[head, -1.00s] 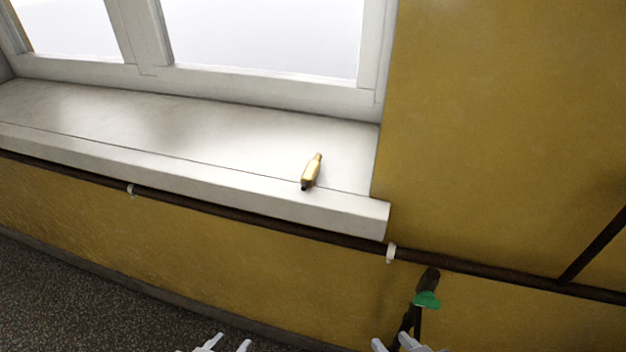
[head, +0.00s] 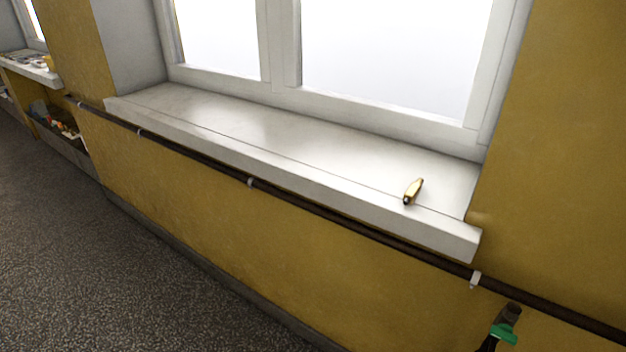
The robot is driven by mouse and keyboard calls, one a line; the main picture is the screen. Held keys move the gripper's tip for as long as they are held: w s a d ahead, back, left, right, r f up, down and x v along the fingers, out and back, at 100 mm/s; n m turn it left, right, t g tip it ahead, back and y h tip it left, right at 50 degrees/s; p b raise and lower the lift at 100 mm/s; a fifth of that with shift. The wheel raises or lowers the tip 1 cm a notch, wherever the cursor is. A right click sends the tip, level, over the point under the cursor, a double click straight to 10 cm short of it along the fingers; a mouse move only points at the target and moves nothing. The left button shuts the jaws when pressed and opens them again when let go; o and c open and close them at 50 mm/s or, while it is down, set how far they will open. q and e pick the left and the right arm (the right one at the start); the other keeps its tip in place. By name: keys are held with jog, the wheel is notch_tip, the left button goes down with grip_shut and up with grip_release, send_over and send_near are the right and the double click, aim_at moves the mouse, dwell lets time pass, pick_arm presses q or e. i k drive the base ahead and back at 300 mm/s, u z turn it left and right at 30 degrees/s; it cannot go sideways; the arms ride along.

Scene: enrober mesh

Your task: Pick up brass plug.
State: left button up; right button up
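The brass plug (head: 413,191) is a small gold-coloured piece with a dark end. It lies on its side on the white window sill (head: 300,143), near the sill's right end and close to its front edge. Its dark end points toward the front of the sill. Nothing touches it apart from the sill. Neither of my grippers shows in the head view now.
A dark pipe (head: 330,214) with white clips runs along the yellow wall below the sill. A green-handled valve (head: 503,333) is at the lower right. The speckled floor (head: 110,270) is clear.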

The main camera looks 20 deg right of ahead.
aim_at(411, 194)
jog(key=u, duration=0.7)
jog(key=i, duration=1.3)
jog(key=z, duration=1.25)
